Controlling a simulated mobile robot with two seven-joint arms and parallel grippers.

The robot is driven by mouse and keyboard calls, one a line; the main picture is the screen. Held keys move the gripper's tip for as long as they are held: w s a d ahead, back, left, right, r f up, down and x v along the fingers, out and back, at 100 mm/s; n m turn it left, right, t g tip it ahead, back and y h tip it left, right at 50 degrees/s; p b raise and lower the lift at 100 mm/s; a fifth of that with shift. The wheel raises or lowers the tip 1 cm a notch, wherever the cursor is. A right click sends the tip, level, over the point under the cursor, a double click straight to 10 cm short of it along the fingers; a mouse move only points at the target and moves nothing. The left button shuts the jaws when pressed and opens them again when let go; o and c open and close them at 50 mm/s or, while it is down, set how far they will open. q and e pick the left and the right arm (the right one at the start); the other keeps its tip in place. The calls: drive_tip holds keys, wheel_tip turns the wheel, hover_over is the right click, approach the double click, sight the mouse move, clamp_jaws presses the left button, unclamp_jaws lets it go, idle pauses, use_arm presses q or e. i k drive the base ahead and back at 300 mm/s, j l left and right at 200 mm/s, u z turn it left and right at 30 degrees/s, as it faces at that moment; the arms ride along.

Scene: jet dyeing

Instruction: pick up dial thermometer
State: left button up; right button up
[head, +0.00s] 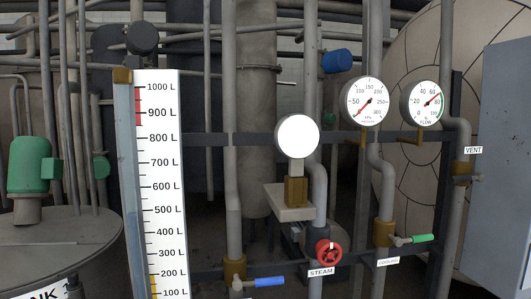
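Neither of my grippers is in view, and nothing is seen touching the dial.
Two gauges, pressure (365,101) and flow (422,103), stand right of the dial. A red steam handwheel (328,253), blue handle (269,281) and green handle (422,238) stick out below. A tall litre scale (162,190) stands left; a grey panel (501,165) is right.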

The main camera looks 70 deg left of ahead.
sight(296, 135)
drive_tip(key=u, duration=2)
drive_tip(key=i+z, duration=0.2)
drive_tip(key=k, duration=0.05)
